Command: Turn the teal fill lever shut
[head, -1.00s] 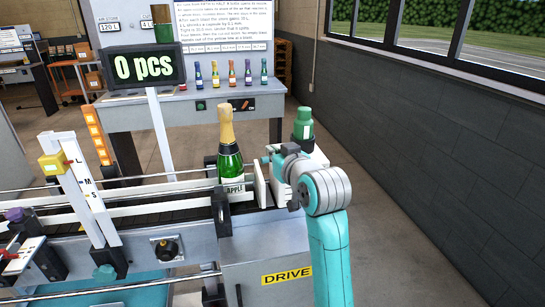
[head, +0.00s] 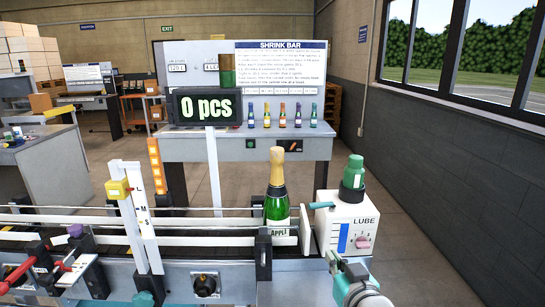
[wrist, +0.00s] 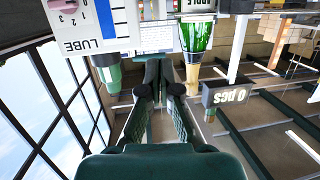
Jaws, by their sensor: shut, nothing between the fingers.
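My gripper (wrist: 158,70) is shut and empty in the wrist view, which is upside down. In the head view my arm's end is at the lower right, just in front of the white LUBE box (head: 345,224); the fingers are not clear there. The LUBE box also shows in the wrist view (wrist: 112,25).
A green bottle labelled APPLE (head: 276,205) stands on the conveyor, left of the LUBE box. A green container (head: 353,172) sits on that box, above a pink dial (head: 363,242). A white L-M-S post (head: 132,215) and "0 pcs" display (head: 207,107) stand further left.

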